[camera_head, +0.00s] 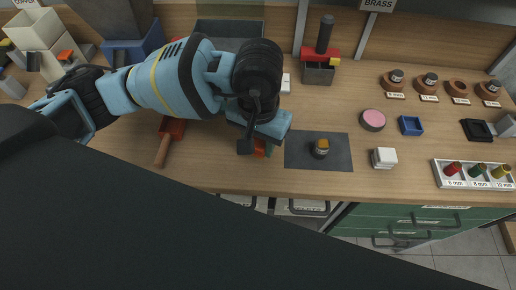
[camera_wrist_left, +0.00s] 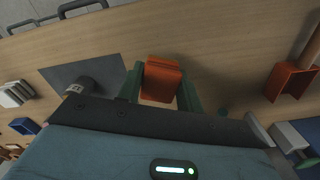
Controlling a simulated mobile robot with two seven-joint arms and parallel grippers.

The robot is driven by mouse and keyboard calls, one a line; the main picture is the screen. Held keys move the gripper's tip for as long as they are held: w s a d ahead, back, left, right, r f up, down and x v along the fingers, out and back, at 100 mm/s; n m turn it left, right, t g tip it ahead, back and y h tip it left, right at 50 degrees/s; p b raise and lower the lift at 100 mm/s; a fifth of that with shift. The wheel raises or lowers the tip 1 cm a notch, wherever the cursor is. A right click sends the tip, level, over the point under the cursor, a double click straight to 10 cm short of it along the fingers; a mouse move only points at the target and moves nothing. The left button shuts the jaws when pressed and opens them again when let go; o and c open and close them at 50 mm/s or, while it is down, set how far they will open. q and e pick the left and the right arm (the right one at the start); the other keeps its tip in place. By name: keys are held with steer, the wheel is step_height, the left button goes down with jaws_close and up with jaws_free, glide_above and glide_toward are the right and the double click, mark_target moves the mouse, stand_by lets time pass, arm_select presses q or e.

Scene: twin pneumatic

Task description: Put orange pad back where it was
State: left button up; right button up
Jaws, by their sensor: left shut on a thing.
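The orange pad (camera_wrist_left: 162,78) is a small orange block between the two green fingers of my left gripper (camera_wrist_left: 160,95) in the left wrist view. The gripper is shut on it. In the head view the pad (camera_head: 261,148) shows only as a bit of orange under my left gripper (camera_head: 258,146), close to the table's front edge. It is just left of the dark grey mat (camera_head: 335,161). Whether the pad touches the table cannot be told. My right gripper is not in view.
A red-brown tool with a wooden handle (camera_head: 163,150) lies to the left. White square pads (camera_head: 384,157), a pink-topped disc (camera_head: 372,119) and a blue tray (camera_head: 411,125) are right of the mat.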

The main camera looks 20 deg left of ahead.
mark_target(258, 152)
arm_select(q)
steer(key=shift+f, duration=1.75)
steer(key=shift+f, duration=0.2)
steer(key=o, duration=0.9)
step_height(258, 152, up, 12)
steer(key=shift+r, duration=0.2)
